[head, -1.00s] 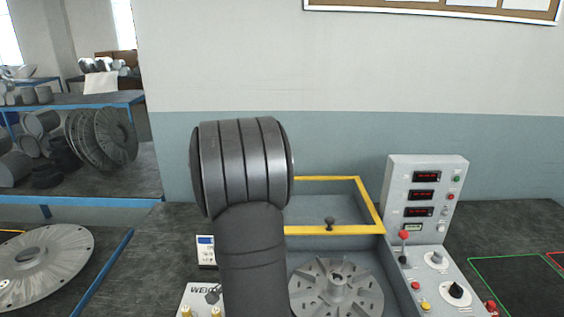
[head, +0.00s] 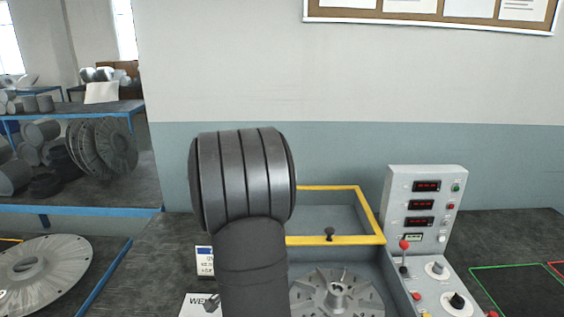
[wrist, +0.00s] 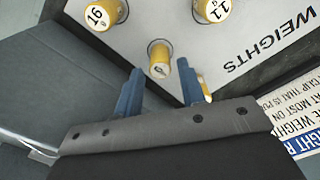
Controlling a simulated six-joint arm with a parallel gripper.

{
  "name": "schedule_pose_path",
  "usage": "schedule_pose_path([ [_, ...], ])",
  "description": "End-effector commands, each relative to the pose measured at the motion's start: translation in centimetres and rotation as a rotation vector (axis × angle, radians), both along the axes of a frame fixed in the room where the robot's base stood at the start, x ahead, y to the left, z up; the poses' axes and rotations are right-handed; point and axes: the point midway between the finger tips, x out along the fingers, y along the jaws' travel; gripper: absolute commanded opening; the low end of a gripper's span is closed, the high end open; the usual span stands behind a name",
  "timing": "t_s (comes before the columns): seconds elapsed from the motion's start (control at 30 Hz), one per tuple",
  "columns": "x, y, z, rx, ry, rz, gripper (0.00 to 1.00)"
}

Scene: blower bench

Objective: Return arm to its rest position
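My gripper (wrist: 160,69) shows in the wrist view with its two blue fingers apart and nothing seen held between them. Beyond the fingertips is a light grey weights board (wrist: 207,38) lettered WEIGHTS. Yellow weights stand in it: one marked 16 (wrist: 99,15), one marked 11 (wrist: 212,9), and one that looks like a 6 (wrist: 159,60) just past the fingertips. Another yellow piece shows partly behind the right finger. In the head view my dark arm fills the middle and hides part of the bench; the gripper does not show there. A corner of the weights board (head: 196,303) shows beside the arm.
A finned rotor disc (head: 335,292) sits in the machine, in front of a yellow-edged frame (head: 335,240). A control panel (head: 426,207) with red displays stands at right. A large grey disc (head: 40,270) lies at left. Bare dark bench (head: 510,235) and a green outline lie at far right.

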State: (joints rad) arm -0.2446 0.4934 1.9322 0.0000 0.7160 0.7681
Motion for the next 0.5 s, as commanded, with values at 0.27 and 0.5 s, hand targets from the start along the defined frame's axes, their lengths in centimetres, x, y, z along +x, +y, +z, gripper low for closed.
schedule_pose_path([
  [0.27,0.1,0.0,3.4,0.001,-0.005,0.000,0.36],
  [0.5,0.1,0.0,8.0,0.001,-0.005,0.000,0.36],
])
